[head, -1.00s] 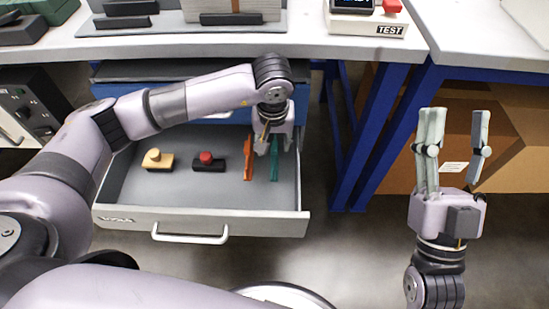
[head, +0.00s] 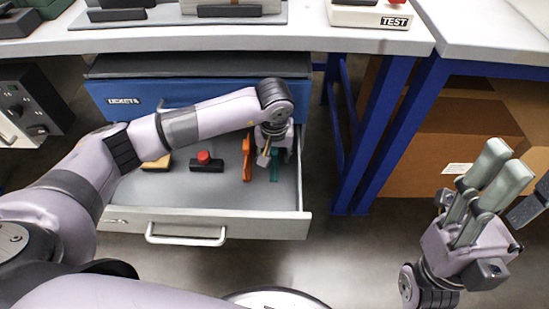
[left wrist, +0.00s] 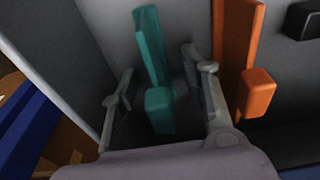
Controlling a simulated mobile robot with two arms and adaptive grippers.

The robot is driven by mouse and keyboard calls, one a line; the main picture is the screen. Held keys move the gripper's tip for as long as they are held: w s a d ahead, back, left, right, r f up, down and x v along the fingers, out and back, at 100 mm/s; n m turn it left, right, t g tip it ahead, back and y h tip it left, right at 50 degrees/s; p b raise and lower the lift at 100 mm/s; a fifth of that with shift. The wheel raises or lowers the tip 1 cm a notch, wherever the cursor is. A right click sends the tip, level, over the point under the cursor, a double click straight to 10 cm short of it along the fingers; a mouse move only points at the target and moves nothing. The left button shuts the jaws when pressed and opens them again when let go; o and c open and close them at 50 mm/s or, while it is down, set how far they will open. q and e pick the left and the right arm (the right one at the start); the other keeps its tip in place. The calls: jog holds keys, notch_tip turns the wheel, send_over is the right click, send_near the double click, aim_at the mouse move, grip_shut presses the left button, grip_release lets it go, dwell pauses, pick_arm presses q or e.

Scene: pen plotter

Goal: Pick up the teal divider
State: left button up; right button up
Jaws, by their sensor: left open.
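The teal divider (head: 274,166) stands upright near the right end of the open drawer (head: 190,222). In the left wrist view the teal divider (left wrist: 153,52) rises between the spread fingers, with a block-shaped part facing the camera. My left gripper (head: 268,158) reaches down into the drawer at the divider. It is open, with a finger on each side of the divider (left wrist: 160,100) and gaps visible. In the head view the gripper hides part of the divider. My right gripper (head: 505,185) is open and empty, away from the drawer at the right.
An orange divider (head: 247,158) stands close to the left of the teal one; it also shows in the wrist view (left wrist: 236,50). A red-topped black piece (head: 205,161) and a yellow piece (head: 156,163) lie further left. The drawer's right wall (head: 300,175) is near.

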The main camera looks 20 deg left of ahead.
pick_arm(q)
jog(key=shift+w+f, duration=0.1)
jog(key=shift+f, duration=0.3)
grip_shut()
dwell(0.4)
